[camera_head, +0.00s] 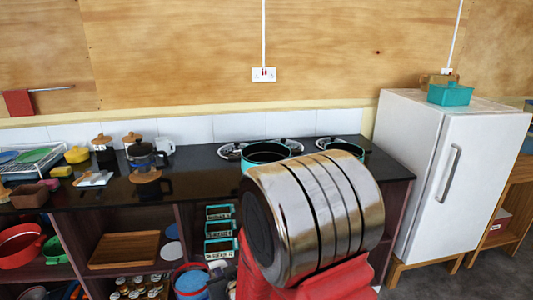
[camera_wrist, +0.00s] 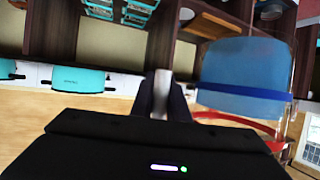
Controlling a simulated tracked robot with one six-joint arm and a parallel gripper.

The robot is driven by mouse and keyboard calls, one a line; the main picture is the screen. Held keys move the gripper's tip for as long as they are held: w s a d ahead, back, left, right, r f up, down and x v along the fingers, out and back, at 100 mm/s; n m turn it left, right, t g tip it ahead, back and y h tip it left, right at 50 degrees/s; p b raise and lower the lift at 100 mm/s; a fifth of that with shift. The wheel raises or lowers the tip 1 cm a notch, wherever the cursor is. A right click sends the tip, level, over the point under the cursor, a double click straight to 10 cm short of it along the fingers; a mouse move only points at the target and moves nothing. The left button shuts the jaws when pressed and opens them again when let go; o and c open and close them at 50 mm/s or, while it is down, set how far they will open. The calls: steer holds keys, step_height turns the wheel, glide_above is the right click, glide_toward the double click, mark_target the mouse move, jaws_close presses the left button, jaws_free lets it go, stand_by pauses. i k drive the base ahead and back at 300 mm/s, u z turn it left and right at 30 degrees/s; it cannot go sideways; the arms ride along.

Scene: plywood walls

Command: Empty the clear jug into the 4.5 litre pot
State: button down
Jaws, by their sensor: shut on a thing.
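The clear jug (camera_wrist: 245,92) is at the right of the wrist view, with blue contents (camera_wrist: 240,65). It also shows at the bottom of the head view (camera_head: 190,283), left of my arm and in front of the shelves. My gripper (camera_wrist: 162,98) is shut on a pale upright part beside the jug, apparently its handle. My arm hides the gripper in the head view. Two teal pots stand on the dark counter: one at the middle (camera_head: 265,153) and one to its right (camera_head: 346,149), partly behind my arm. I cannot tell which is the 4.5 litre pot.
A kettle (camera_head: 141,154), mugs and a dish rack (camera_head: 30,158) stand on the counter's left. The white fridge (camera_head: 450,160) is at its right end. Open shelves below hold teal crates (camera_head: 220,229), a wooden tray (camera_head: 124,250) and jars.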

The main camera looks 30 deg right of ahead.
mark_target(258, 153)
steer(key=z, duration=0.05)
steer(key=i, duration=0.9)
steer(key=u, duration=0.05)
